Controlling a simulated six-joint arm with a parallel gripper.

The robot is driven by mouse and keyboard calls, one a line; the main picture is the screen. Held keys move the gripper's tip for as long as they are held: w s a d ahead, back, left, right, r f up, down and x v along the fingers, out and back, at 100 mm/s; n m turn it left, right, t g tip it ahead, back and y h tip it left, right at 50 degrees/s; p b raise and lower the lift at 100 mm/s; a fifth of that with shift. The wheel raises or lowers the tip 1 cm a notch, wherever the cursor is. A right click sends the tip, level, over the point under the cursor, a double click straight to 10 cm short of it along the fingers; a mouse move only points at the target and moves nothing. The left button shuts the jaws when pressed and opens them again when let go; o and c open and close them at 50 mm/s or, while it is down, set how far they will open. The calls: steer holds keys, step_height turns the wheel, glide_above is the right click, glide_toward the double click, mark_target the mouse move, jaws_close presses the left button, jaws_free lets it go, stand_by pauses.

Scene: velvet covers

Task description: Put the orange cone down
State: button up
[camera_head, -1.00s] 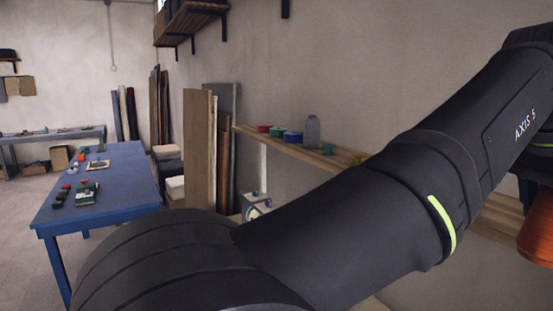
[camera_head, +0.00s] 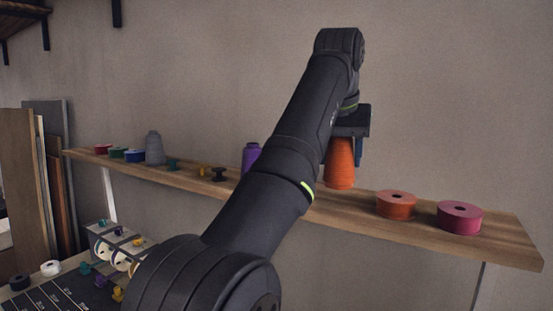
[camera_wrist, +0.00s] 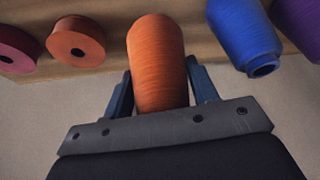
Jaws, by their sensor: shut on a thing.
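The orange cone (camera_head: 340,165) of thread hangs upright below my gripper in the head view, at the wooden shelf (camera_head: 510,243). Its base looks close to the shelf top, but I cannot tell whether it touches. In the wrist view the orange cone (camera_wrist: 157,50) sits between the two blue fingers of my gripper (camera_wrist: 160,88), which is shut on it. My arm hides part of the shelf to the left of the cone.
An orange spool (camera_head: 396,204) and a magenta spool (camera_head: 459,217) stand right of the cone. A purple cone (camera_head: 250,157) is partly behind my arm. A blue cone (camera_wrist: 243,35) shows in the wrist view. Left are a grey cone (camera_head: 155,148) and small spools.

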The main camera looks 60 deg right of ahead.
mark_target(339, 173)
steer(key=shift+f, duration=2.1)
steer(key=o, duration=1)
steer(key=shift+f, duration=0.15)
steer(key=shift+v, duration=3.9)
steer(key=shift+d, duration=0.1)
steer(key=x, duration=0.7)
steer(key=shift+f, duration=0.2)
steer(key=shift+r, duration=1.75)
